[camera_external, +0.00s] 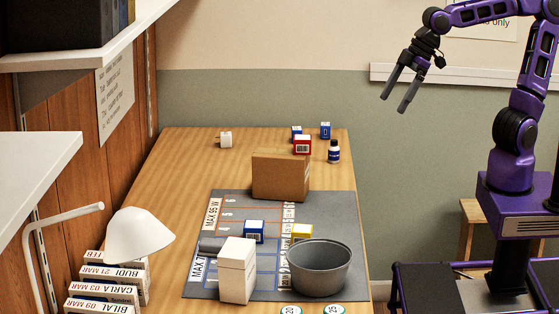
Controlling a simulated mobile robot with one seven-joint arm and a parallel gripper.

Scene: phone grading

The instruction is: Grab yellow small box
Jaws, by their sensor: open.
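The small yellow box (301,231) lies on the grey mat (335,222), just behind the grey bowl. Only its upper part shows; the bowl's rim hides some of it. A blue and white box (254,231) is to its left, with a gap between them. My gripper (398,92) is at the upper right, high in the air, well above and to the right of the table. It is open and empty, with its fingers pointing down and left.
The grey bowl (320,270) and a white box (237,270) stand at the mat's front. A cardboard box (280,177) stands behind the yellow box. Red (302,145) and blue boxes and a dark bottle (334,152) are farther back.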

